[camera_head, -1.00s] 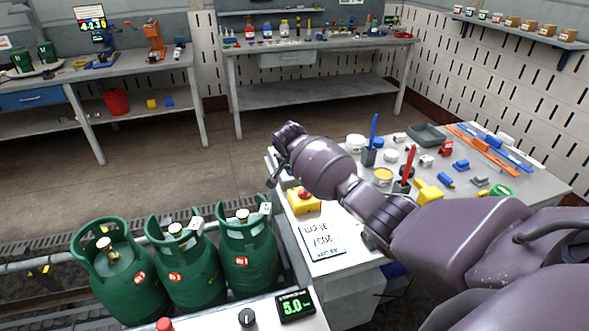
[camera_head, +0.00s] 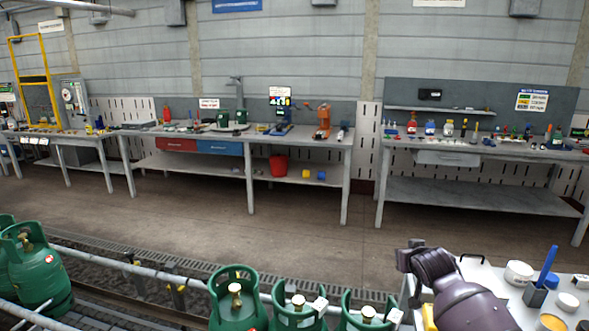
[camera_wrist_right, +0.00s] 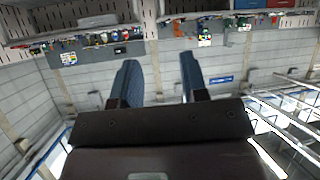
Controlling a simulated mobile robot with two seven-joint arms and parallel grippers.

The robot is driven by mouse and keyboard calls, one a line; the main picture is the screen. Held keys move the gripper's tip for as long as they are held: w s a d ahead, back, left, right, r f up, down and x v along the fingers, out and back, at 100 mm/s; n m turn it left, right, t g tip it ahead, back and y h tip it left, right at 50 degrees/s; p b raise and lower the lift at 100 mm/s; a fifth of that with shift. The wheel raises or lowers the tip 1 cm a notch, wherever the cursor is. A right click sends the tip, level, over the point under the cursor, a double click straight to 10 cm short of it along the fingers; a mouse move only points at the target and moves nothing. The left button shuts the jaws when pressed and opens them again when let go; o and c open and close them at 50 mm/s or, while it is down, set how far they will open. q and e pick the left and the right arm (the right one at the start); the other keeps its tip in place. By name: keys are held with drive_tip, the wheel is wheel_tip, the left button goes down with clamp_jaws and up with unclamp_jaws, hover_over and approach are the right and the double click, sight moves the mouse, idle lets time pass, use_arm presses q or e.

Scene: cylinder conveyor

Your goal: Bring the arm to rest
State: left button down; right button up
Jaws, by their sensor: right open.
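My right arm (camera_head: 465,295) comes in at the bottom right of the head view, over the near side table. Its gripper is not clearly visible there. In the right wrist view my right gripper (camera_wrist_right: 158,72) is open, with two blue-grey fingers apart and nothing between them. That view is upside down and shows the walls and benches of the room behind the fingers. Nothing touches the fingers. My left gripper is in neither view.
Green gas cylinders (camera_head: 236,300) stand along the conveyor's rail (camera_head: 150,270) at the front. A side table (camera_head: 505,285) with a white tub (camera_head: 519,272) and a blue-handled tool (camera_head: 547,265) lies beside my arm. Workbenches line the far wall; the floor (camera_head: 250,235) between is clear.

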drive_tip(key=s+a+f, duration=0.1)
drive_tip(key=s+f, duration=0.6)
drive_tip(key=s, duration=0.7)
drive_tip(key=s+f, duration=0.7)
drive_tip(key=s, duration=0.6)
drive_tip(key=s+a+f+n, duration=0.1)
drive_tip(key=s+f, duration=0.6)
drive_tip(key=s, duration=0.7)
drive_tip(key=shift+s+a+g+y+b, duration=0.3)
drive_tip(key=shift+s+b, duration=0.05)
drive_tip(key=shift+b, duration=0.1)
drive_tip(key=shift+f, duration=0.1)
